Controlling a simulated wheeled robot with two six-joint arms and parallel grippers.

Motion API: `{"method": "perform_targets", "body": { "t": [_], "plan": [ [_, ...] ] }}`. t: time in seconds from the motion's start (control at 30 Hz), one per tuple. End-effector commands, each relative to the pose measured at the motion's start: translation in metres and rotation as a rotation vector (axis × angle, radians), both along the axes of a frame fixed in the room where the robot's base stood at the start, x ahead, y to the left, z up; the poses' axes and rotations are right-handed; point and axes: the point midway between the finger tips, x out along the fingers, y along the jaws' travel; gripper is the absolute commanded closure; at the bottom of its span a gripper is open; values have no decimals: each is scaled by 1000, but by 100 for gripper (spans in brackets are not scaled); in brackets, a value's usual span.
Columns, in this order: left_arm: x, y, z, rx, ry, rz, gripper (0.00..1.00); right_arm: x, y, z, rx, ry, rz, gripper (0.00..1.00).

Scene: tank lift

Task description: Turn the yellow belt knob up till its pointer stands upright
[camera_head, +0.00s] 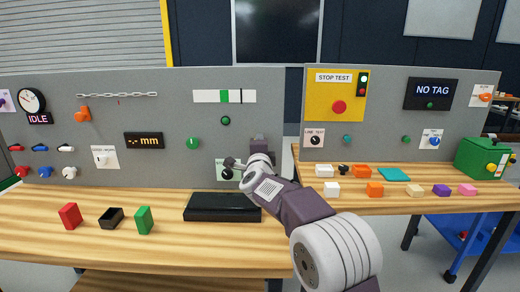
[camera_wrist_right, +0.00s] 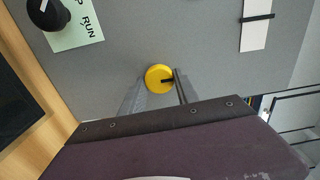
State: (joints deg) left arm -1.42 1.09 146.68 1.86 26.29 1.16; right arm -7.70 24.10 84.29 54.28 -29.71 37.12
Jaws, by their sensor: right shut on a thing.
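The yellow belt knob (camera_wrist_right: 154,78) is on the grey panel in the right wrist view. It sits between the two fingers of my right gripper (camera_wrist_right: 158,88), which is shut on it. A dark pointer mark on the knob points to the right in this view, away from the table, so it looks about upright on the panel. In the head view my right arm (camera_head: 305,208) reaches to the panel and hides the yellow knob. My left gripper is not in view.
A black knob on a STOP/RUN plate (camera_wrist_right: 85,30) is close by. A white strip (camera_wrist_right: 256,30) is above on the panel. A black box (camera_head: 210,207) lies on the wooden table (camera_head: 60,250) below.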

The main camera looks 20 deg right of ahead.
Motion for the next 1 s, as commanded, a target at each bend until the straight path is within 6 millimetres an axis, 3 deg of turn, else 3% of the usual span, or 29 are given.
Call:
{"method": "perform_targets", "body": {
  "t": [0.57,0.6,0.67,1.0],
  "plan": [
    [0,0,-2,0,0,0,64,0,0,-1,33,-7,-1,100],
    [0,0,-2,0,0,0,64,0,0,-1,32,-7,-1,60],
    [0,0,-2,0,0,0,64,0,0,-1,32,-7,-1,43],
    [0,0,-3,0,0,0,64,-2,1,-1,32,-8,0,41]
  ]
}}
